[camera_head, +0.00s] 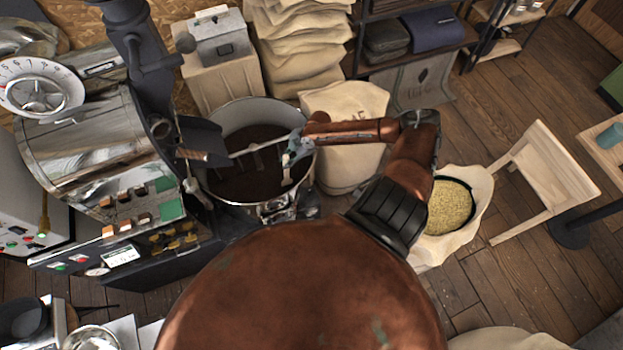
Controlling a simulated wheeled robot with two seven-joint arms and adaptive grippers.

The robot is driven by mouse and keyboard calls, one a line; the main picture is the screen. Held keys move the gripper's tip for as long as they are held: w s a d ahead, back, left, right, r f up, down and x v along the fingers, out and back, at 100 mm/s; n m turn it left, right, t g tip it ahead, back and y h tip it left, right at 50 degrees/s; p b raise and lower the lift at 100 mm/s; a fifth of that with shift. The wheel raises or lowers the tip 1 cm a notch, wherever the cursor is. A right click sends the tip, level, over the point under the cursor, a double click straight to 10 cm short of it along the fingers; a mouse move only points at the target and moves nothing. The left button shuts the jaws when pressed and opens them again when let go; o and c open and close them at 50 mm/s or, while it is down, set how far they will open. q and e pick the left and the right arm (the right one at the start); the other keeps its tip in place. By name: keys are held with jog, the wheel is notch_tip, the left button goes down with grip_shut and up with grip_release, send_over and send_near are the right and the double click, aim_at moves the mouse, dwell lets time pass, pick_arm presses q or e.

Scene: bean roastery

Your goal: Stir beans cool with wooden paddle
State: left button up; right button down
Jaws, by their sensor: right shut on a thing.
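The dark brown beans (243,180) lie in a round metal cooling bin (250,108) in front of the roaster. My right gripper (294,152) is over the right side of the bin, shut on what looks like the wooden paddle (287,173). Only a short pale strip of the paddle shows below the gripper, reaching down toward the beans. I cannot tell how deep its end sits in them. My left gripper is not in view.
The roaster (90,150) stands close at the left, its dark chute (203,140) beside the bin.

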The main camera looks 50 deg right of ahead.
jog(key=s+d, duration=0.2)
jog(key=d, duration=0.2)
jog(key=w+a+p, duration=0.1)
jog(key=w+a, duration=0.5)
jog(key=a, duration=0.6)
jog(key=shift+w+a, duration=0.2)
jog(key=shift+w, duration=0.1)
dwell(2.1)
notch_tip(320, 180, up, 29)
jog(key=p, duration=0.9)
jog(key=shift+p, duration=0.4)
